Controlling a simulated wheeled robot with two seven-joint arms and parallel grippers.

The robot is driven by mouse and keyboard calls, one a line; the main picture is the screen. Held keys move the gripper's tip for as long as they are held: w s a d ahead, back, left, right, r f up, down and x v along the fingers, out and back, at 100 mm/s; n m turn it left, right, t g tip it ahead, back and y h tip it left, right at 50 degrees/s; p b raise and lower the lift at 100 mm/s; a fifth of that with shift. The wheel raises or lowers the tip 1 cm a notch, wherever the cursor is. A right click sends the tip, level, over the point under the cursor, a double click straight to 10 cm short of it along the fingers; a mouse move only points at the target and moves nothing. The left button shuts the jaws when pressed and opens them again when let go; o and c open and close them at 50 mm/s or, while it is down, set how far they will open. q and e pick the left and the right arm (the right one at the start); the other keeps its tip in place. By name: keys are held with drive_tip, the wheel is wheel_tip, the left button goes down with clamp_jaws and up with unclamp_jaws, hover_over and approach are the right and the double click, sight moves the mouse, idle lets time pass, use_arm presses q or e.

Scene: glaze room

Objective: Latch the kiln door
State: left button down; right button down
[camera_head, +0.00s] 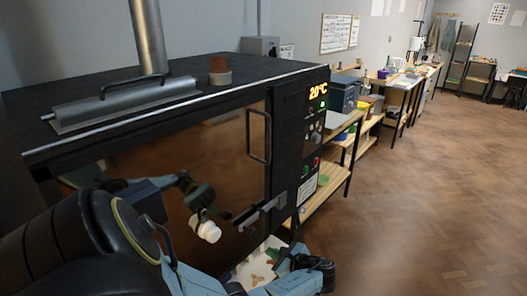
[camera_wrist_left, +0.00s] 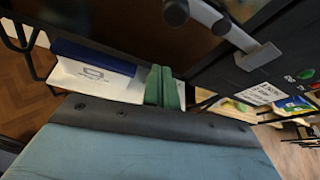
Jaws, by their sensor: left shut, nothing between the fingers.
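The black kiln (camera_head: 285,125) has a dark glass door (camera_head: 195,160) that looks closed, with an upright handle (camera_head: 258,137). In the left wrist view the latch bar (camera_wrist_left: 232,32) runs to a bracket on the kiln front. I cannot tell whether it is engaged. My left gripper (camera_head: 302,260) is below and in front of the latch, apart from it. Its green fingers (camera_wrist_left: 165,86) are shut and empty. My right gripper is not in view.
The control panel (camera_head: 313,130) reads 20°C. A wooden shelf unit (camera_head: 330,187) stands right of the kiln. In the wrist view a blue item (camera_wrist_left: 93,57) lies on a white surface (camera_wrist_left: 85,80) beyond the fingers. Open wooden floor (camera_head: 430,200) lies to the right.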

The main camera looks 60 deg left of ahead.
use_arm(q)
drive_tip(key=shift+v, duration=2.05)
drive_tip(key=shift+w, duration=0.1)
drive_tip(key=s+d+f+n+t+h+b, duration=0.1)
drive_tip(key=s+d+f+h, duration=0.15)
drive_tip(key=s+f, duration=0.45)
drive_tip(key=s+d+f+h+b, duration=0.2)
drive_tip(key=d+f, duration=0.1)
drive_tip(key=f, duration=0.8)
drive_tip(key=s+d+f+n+t+h+b, duration=0.1)
drive_tip(key=s+d+f+h, duration=0.15)
drive_tip(key=s+f, duration=0.45)
drive_tip(key=s+d+f+n+h+b, duration=0.2)
drive_tip(key=s+d+f+n+h, duration=0.1)
drive_tip(key=s+f, duration=0.4)
drive_tip(key=s+d+f+n+h+b, duration=0.2)
drive_tip(key=s+d+f+n, duration=0.3)
drive_tip(key=s, duration=0.8)
drive_tip(key=d+f+h, duration=0.1)
drive_tip(key=d+f, duration=0.2)
drive_tip(key=shift+s+d+n+t+b, duration=0.25)
drive_tip(key=shift+s+n+t+b, duration=0.05)
drive_tip(key=shift+t+b, duration=0.1)
